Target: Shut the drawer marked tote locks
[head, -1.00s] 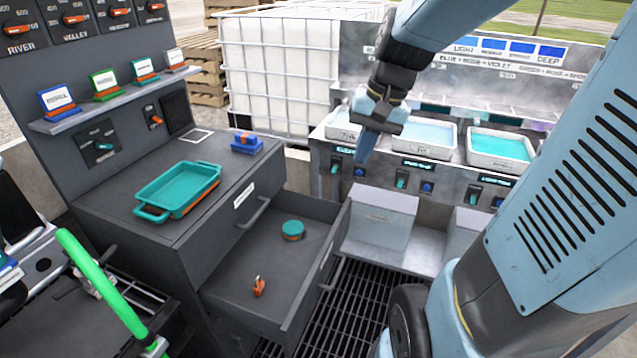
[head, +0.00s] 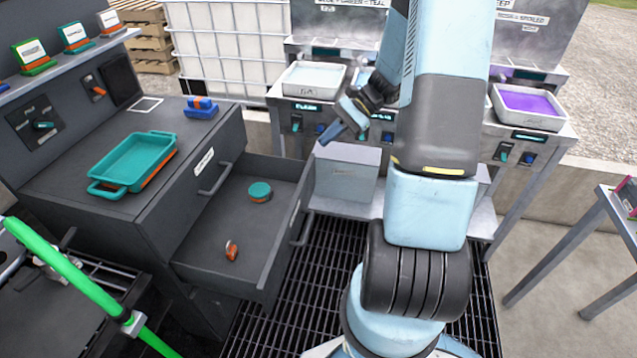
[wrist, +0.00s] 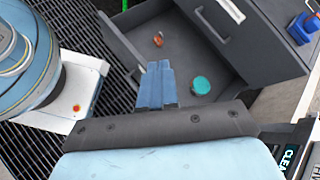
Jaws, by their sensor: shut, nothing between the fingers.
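The open drawer (head: 222,228) is pulled far out of the dark grey cabinet (head: 150,215). It holds a round teal-and-orange piece (head: 260,191) and a small orange piece (head: 231,250). A closed drawer with a white label (head: 203,160) and a bar handle (head: 214,180) is above it; the label is too small to read. The open drawer's handle (head: 303,228) is on its outer front. My gripper (head: 331,136) is shut and empty, above and beyond the drawer's far front corner. In the wrist view its blue fingers (wrist: 156,78) appear over the drawer's front edge.
A teal tray (head: 135,160) and a blue block (head: 201,108) sit on the cabinet top. A grey bin (head: 346,175) stands just beyond the drawer. Dark grating (head: 283,300) lies in front of the drawer. A green bar (head: 75,280) is at lower left.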

